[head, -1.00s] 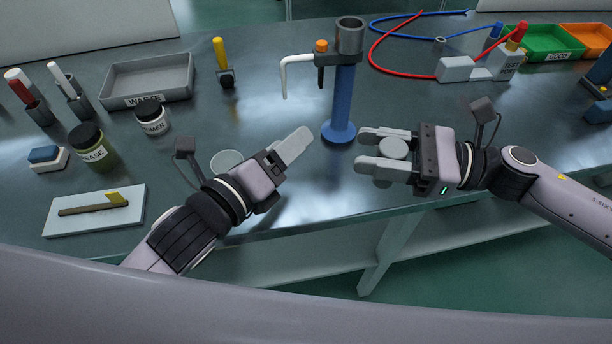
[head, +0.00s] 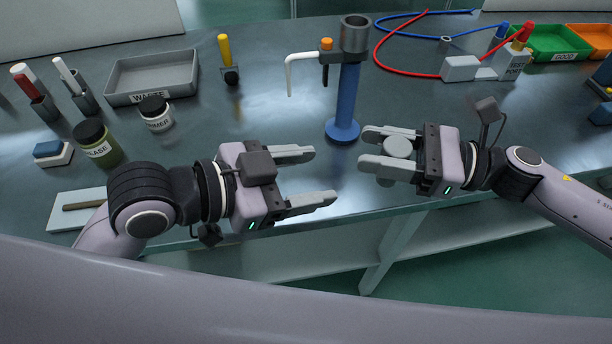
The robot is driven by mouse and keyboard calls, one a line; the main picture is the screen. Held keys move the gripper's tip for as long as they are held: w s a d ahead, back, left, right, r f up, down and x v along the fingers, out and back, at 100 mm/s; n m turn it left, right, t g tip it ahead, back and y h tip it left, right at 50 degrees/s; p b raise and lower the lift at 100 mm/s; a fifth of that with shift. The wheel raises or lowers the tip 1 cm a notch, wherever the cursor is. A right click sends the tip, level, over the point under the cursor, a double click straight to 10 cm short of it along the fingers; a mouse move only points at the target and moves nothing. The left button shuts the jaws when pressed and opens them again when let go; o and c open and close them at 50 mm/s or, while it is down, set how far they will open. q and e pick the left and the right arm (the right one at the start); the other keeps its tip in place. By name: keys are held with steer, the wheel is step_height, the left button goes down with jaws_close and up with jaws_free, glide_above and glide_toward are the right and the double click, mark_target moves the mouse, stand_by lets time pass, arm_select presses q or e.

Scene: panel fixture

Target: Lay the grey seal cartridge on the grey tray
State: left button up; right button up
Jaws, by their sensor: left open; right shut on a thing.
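A round, light grey piece, which looks like the grey seal cartridge (head: 398,147), is between the fingers of my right gripper (head: 367,148). That gripper is shut on it, right of the blue stand's foot and above the bench. My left gripper (head: 324,175) is open and empty, its fingers pointing right toward my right gripper, with a gap between the two. The grey tray (head: 190,85), labelled WASTE, stands at the back left of the bench and looks empty.
A blue stand (head: 347,100) with a grey cup on top and a white hooked arm rises between and behind my grippers. Jars (head: 155,112) and markers stand at left. Hoses, a test block (head: 480,68) and a green bin (head: 545,45) are at back right.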

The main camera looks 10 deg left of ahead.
arm_select(q)
steer(key=shift+n+g, duration=0.3)
steer(key=shift+n, duration=0.3)
steer(key=x, duration=0.7)
steer(key=s+x, duration=0.1)
steer(key=x, duration=0.3)
steer(key=shift+w+d+r, duration=0.1)
steer(key=shift+w+d, duration=0.1)
steer(key=shift+d, duration=0.45)
jaws_close()
arm_select(e)
steer(key=o, duration=1.2)
steer(key=shift+o, duration=0.2)
steer(key=shift+s, duration=0.1)
